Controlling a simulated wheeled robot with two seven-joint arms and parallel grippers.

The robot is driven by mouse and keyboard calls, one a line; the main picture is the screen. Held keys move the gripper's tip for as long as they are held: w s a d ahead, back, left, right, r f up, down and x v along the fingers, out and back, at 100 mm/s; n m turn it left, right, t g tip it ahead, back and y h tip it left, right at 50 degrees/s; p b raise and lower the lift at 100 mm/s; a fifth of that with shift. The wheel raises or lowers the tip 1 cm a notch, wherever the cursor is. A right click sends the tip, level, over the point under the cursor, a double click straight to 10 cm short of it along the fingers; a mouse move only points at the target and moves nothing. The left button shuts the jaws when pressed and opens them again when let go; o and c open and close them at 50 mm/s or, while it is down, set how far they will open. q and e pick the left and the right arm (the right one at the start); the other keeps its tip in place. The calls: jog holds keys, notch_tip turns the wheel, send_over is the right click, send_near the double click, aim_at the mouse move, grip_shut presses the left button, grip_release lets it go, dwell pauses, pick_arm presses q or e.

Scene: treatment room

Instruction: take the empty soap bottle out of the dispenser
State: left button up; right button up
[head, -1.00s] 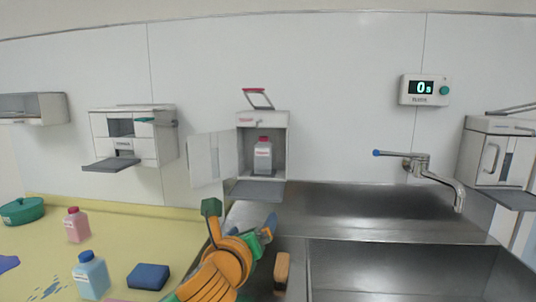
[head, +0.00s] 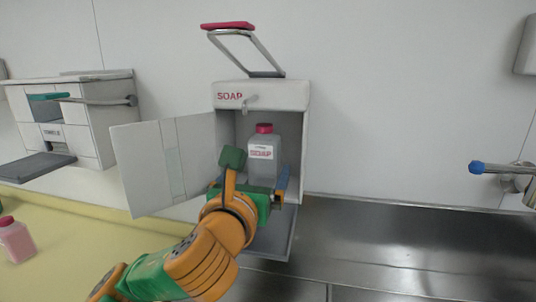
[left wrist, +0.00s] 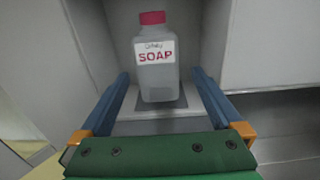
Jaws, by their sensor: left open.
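The soap bottle (head: 262,165) is grey and clear-looking with a red cap and a SOAP label. It stands upright inside the soap dispenser (head: 262,95), whose door (head: 165,165) is swung open to the left. In the left wrist view the bottle (left wrist: 157,75) stands ahead on a small dark pad in the dispenser. My left gripper (head: 250,192) is at the dispenser's open front. It also shows in the left wrist view (left wrist: 160,85), where its two blue fingers are open, one on each side of the bottle's lower part, apart from it. My right gripper is not seen.
The dispenser's lever with a red pad (head: 228,26) stands up above it. A towel dispenser (head: 80,120) hangs to the left. A pink bottle (head: 16,240) stands on the yellow counter (head: 80,250). The steel sink top (head: 400,240) is clear; a blue-tipped tap (head: 495,168) is at right.

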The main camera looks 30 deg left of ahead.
aim_at(261, 164)
pick_arm(q)
jog(key=p+x, duration=0.1)
jog(key=x, duration=0.4)
jog(key=shift+a, duration=0.2)
jog(key=shift+s+d+r, duration=0.1)
jog(key=shift+s+r, duration=0.05)
jog(key=c, duration=1.3)
